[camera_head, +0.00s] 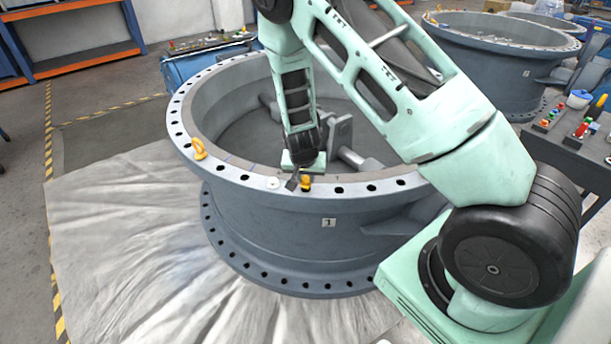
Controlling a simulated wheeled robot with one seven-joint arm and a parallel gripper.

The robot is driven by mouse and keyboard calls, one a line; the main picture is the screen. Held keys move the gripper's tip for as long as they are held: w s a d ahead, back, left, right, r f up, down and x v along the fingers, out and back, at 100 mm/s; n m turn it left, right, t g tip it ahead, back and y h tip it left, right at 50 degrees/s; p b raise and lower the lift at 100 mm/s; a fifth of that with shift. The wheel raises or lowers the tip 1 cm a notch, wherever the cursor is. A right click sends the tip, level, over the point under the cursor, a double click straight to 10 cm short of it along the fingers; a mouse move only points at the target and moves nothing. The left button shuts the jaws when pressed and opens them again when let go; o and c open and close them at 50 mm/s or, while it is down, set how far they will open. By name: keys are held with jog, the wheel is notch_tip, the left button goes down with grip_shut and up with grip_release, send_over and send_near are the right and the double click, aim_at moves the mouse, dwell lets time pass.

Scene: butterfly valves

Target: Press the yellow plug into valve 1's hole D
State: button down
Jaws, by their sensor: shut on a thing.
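Valve 1 (262,212) is a large grey ring with a flanged rim full of holes and a "1" label on its side. My gripper (298,183) is low over the near part of the top flange. It is shut on the yellow plug (305,185), which shows small at the right of the dark fingers. The plug is at the flange's height; I cannot tell whether it touches the flange or sits in a hole. No hole letters are readable, so I cannot pick out hole D. The fingers partly hide the flange there.
A yellow ring-shaped fitting (199,149) stands on the flange at left, and a white round piece (272,183) lies left of my gripper. Another grey valve (490,60) stands behind at right. A dark table (575,150) with coloured plugs is at right.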

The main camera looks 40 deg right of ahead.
jog(key=shift+f+b, duration=0.5)
jog(key=shift+f, duration=0.4)
dwell(1.4)
jog(key=shift+f, duration=0.25)
jog(key=c, duration=0.7)
grip_release()
jog(key=shift+o, duration=0.2)
jog(key=shift+r+p, duration=2.3)
jog(key=shift+r, duration=0.75)
